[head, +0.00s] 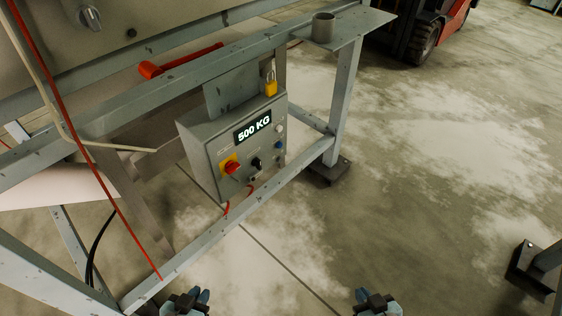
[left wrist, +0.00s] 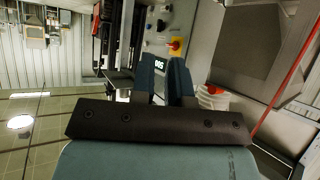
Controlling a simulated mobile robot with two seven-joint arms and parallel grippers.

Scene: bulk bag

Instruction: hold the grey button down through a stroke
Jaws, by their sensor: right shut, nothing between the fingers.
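The grey control box (head: 212,142) hangs under the frame with a lit display (head: 253,128) reading 500 KG. A pale grey round button (head: 280,129) sits at the panel's right edge, with a blue button (head: 278,145) below it. A black knob (head: 256,163) and a red emergency stop on yellow (head: 231,168) are lower down. My left gripper (head: 190,297) is low in the head view, apart from the box. In the left wrist view its fingers (left wrist: 164,62) are apart and empty, with the inverted panel beyond. My right gripper (head: 373,296) is shut and empty, clear of the box.
Grey frame beams (head: 210,246) run below and above the box. A yellow padlock (head: 270,86) and a red handle (head: 180,62) are above. A red cord (head: 97,180) hangs at left. The dusty floor (head: 430,190) is open at right; a forklift (head: 425,35) stands behind.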

